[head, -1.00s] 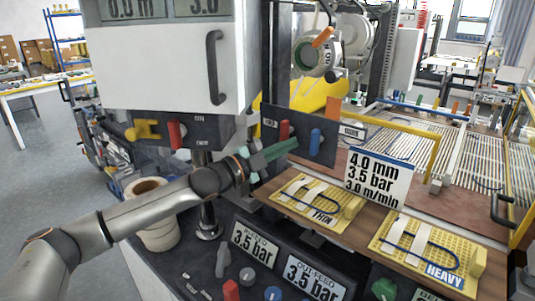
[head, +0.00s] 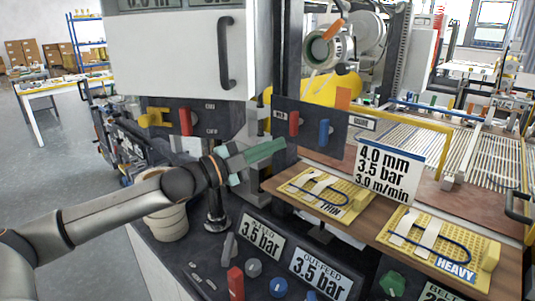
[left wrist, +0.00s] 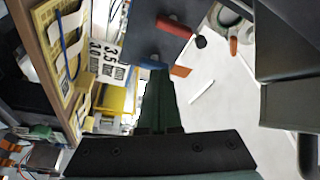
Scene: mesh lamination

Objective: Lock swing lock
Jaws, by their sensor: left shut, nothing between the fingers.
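My left gripper (head: 270,151) has green fingers, shut and empty. It is at the lower left of a dark panel (head: 350,140) with a red lever (head: 294,123) and a blue lever (head: 323,132). In the left wrist view the shut fingers (left wrist: 160,100) point toward that panel (left wrist: 150,30), its red lever (left wrist: 174,27) and blue lever (left wrist: 152,64). An orange lever (head: 332,32) sits at the end of the roll behind and above. I cannot tell which part is the swing lock. My right gripper is not in view.
A white cabinet (head: 180,60) hangs above left, over a panel with yellow and red handles (head: 186,121). Yellow boards (head: 325,195) and a sign (head: 388,172) stand on the wooden shelf at right. Knobs and pressure signs (head: 320,270) line the front.

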